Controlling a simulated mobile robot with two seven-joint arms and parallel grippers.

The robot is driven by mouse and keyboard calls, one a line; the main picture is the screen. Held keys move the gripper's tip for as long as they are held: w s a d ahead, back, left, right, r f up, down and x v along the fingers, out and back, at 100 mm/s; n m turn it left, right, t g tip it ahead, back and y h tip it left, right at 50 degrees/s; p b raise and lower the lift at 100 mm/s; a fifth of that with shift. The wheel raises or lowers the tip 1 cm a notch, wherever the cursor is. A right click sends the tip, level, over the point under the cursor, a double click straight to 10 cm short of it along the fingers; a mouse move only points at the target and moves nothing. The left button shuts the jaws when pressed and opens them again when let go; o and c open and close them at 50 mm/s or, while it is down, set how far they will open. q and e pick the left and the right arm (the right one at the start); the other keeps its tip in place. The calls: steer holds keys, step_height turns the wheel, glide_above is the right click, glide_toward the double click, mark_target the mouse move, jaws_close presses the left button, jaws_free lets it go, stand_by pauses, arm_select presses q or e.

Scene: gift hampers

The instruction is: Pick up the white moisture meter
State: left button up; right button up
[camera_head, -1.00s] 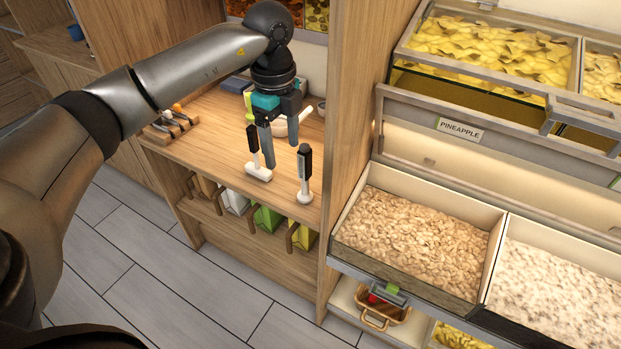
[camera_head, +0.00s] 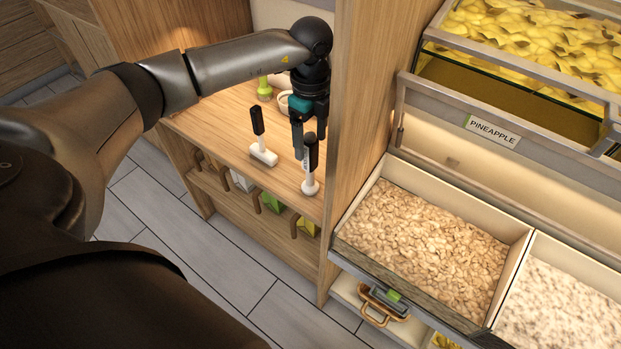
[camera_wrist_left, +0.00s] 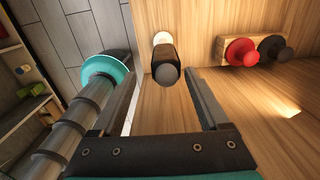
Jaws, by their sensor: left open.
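The white moisture meter appears to be the upright tool (camera_head: 310,187) with a white round base and a black upper part, near the front right of the wooden shelf. My left gripper (camera_head: 308,147) is open and points down at it, its fingers partly overlapping the black top in the head view. In the left wrist view, a black-topped tool with a white part (camera_wrist_left: 163,62) shows between the spread fingers, with gaps on both sides. I cannot tell how deep the fingers reach around it. My right gripper is not in view.
A second black-handled tool with a white block base (camera_head: 264,155) stands to the left. A green item (camera_head: 265,90) is behind. A wooden upright panel (camera_head: 352,120) stands close on the right, beside bins of dry food (camera_head: 425,240). The shelf front is clear.

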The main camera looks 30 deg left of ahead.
mark_target(310, 154)
arm_select(q)
steer(key=shift+w+a+f, duration=0.1)
steer(key=shift+w+f, duration=0.05)
steer(key=shift+f, duration=0.85)
steer(key=shift+w+a+f, duration=0.15)
steer(key=shift+f, duration=0.85)
steer(key=shift+w+a+f, duration=0.1)
steer(key=shift+w+f, duration=0.05)
steer(key=shift+f, duration=0.85)
jaws_close()
